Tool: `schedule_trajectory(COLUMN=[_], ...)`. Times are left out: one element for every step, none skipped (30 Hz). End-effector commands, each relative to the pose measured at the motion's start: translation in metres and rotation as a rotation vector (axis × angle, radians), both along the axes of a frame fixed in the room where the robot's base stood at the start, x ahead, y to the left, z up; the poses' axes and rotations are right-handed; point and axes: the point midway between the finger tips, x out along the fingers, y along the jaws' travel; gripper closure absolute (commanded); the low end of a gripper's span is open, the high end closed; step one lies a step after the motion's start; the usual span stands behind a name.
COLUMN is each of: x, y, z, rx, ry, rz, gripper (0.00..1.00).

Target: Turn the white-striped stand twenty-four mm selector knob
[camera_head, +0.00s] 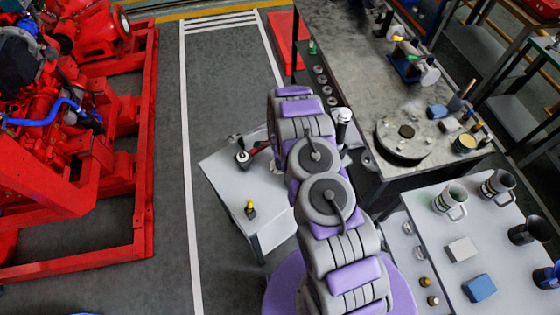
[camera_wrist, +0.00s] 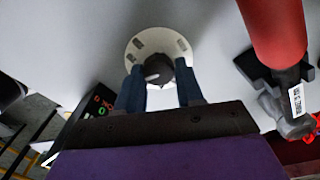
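In the wrist view, a dark rounded knob (camera_wrist: 158,70) sits at the lower part of a round cream disc (camera_wrist: 145,45) with grey marks along its rim. The disc is on a pale grey surface. My gripper (camera_wrist: 159,68) has its two blue fingers apart, one on each side of the knob. Thin gaps seem to show between fingertips and knob. I cannot make out a white stripe on the knob. In the head view my arm hides the gripper and the knob; the white-topped table (camera_head: 228,185) shows beside the arm.
In the wrist view, a red cylinder with a grey metal end (camera_wrist: 275,35) is close on the right, and a dark box with lit characters (camera_wrist: 95,110) is at lower left. In the head view, a red engine frame (camera_head: 140,150) stands left, cluttered benches (camera_head: 350,50) right; the grey floor lane (camera_head: 215,80) is clear.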

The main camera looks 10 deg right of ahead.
Motion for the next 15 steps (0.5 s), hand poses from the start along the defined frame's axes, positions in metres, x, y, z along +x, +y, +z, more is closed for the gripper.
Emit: schedule_trajectory(x=[0.0020, 0.0019, 0.0015, 0.0014, 0.0011, 0.0009, 0.0007, 0.0006, 0.0004, 0.0004, 0.0003, 0.0001, 0.0001, 0.0002, 0.0001], y=[0.0004, 0.0004, 0.0003, 0.0002, 0.0003, 0.0002, 0.0001, 0.0001, 0.0001, 0.0001, 0.0000, 0.0000, -0.0001, -0.0001, -0.0001], z=[0.0012, 0.0011, 0.0010, 0.0009, 0.0008, 0.0007, 0.0007, 0.0006, 0.0005, 0.0005, 0.0005, 0.0003, 0.0003, 0.0005, 0.0011], rx=[0.000, 0.000, 0.000, 0.000, 0.000, 0.000, 0.000, 0.000, 0.000, 0.000, 0.000, 0.000, 0.000, 0.000, 0.000], ry=[-0.005, -0.004, -0.004, -0.003, -0.003, -0.002, -0.002, -0.002, -0.001, -0.001, -0.001, -0.001, 0.000, -0.001, 0.000], rz=[0.001, 0.001, 0.001, 0.001, 0.001, 0.001, 0.001, 0.001, 0.001, 0.001, 0.001, 0.001, 0.001, 0.001, 0.001], gripper=[0.59, 0.56, 0.53, 0.50, 0.47, 0.43, 0.40, 0.40, 0.40, 0.40, 0.40, 0.40, 0.40, 0.40, 0.40])
